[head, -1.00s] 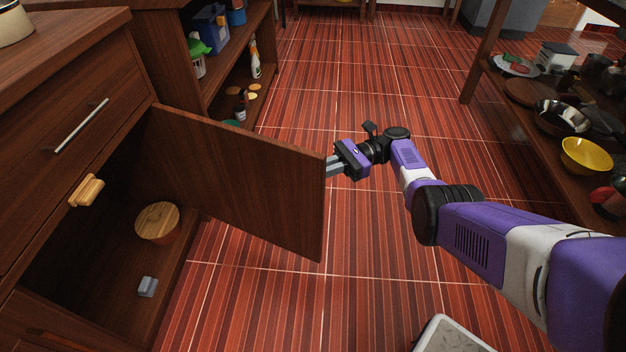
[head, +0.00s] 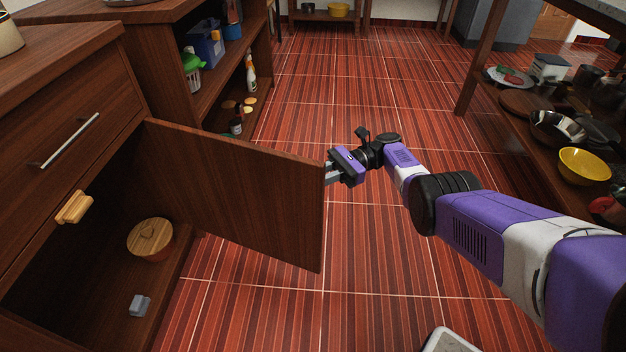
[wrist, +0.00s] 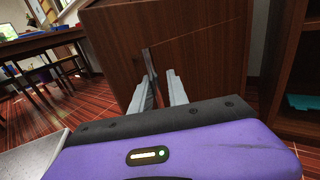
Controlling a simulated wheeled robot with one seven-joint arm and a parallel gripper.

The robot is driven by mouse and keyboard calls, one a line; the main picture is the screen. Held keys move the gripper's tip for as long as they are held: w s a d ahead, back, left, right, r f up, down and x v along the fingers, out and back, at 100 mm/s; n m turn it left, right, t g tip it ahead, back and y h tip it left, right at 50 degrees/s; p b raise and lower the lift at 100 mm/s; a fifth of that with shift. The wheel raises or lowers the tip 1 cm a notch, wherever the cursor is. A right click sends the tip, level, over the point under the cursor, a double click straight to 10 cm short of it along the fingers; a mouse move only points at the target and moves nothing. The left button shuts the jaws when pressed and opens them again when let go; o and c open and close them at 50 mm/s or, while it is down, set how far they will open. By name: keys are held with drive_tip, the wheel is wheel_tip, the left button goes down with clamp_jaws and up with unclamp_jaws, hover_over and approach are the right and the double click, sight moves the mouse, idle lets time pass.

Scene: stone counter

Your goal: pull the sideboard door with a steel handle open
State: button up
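The sideboard (head: 85,85) is brown wood on the left in the head view. Its door (head: 235,190) stands swung far out from the dark open compartment, its free edge near the picture's middle. My gripper (head: 332,172) is at that free edge, on the door's outer side, with its fingertips partly hidden by the door. In the wrist view the steel handle (wrist: 148,62) is a thin upright bar on the outer face of the door (wrist: 195,45). My gripper (wrist: 160,85) has its two fingers apart, with the handle near the left finger. I cannot tell whether they touch.
The compartment holds a round wooden-lidded pot (head: 150,240) and a small grey block (head: 140,305). A drawer with a steel bar handle (head: 70,140) is above. A shelf with bowls and pans (head: 560,130) stands right. The red tiled floor (head: 350,80) between is clear.

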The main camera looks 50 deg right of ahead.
drive_tip(key=shift+s+d, duration=0.1)
wheel_tip(320, 180, up, 20)
drive_tip(key=p, duration=1.6)
